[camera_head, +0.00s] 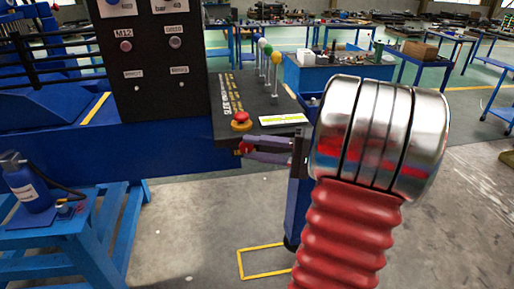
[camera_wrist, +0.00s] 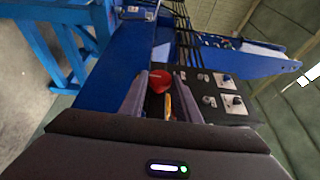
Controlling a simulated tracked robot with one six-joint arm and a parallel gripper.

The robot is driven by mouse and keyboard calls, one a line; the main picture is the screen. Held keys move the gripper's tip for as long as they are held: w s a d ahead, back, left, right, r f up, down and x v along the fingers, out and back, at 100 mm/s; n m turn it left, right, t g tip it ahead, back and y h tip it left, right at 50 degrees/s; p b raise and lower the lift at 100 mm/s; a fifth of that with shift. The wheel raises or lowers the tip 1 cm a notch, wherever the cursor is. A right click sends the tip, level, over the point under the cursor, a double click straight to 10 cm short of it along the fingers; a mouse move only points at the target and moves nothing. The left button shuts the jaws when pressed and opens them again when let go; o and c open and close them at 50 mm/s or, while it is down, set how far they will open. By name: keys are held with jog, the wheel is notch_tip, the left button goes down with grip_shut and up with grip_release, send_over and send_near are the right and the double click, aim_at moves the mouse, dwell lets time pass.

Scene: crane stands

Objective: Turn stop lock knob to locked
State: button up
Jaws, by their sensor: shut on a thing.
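A red knob (camera_head: 244,148) shows at the tips of my gripper (camera_head: 247,151), at the front edge of the dark sloped control panel (camera_head: 222,92). In the wrist view the red knob (camera_wrist: 160,82) sits between the two grey fingers of my gripper (camera_wrist: 161,79), with a small yellow-orange part below it. The gripper is shut on this knob. The fingers partly hide it, so its turn position and any lock marking cannot be read. A separate red mushroom button on a yellow base (camera_head: 241,120) stands on the panel just above.
Levers with coloured balls (camera_head: 264,55) rise from the panel beside a yellow-white label (camera_head: 283,120). A tall black panel with knobs (camera_head: 152,60) stands at the left. Grey floor lies open below.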

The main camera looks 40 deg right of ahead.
jog(key=o, duration=0.6)
jog(key=shift+f, duration=0.25)
jog(key=o, duration=0.4)
jog(key=shift+r, duration=0.1)
jog(key=v, duration=1.3)
jog(key=shift+s+d, duration=0.2)
jog(key=shift+s, duration=0.15)
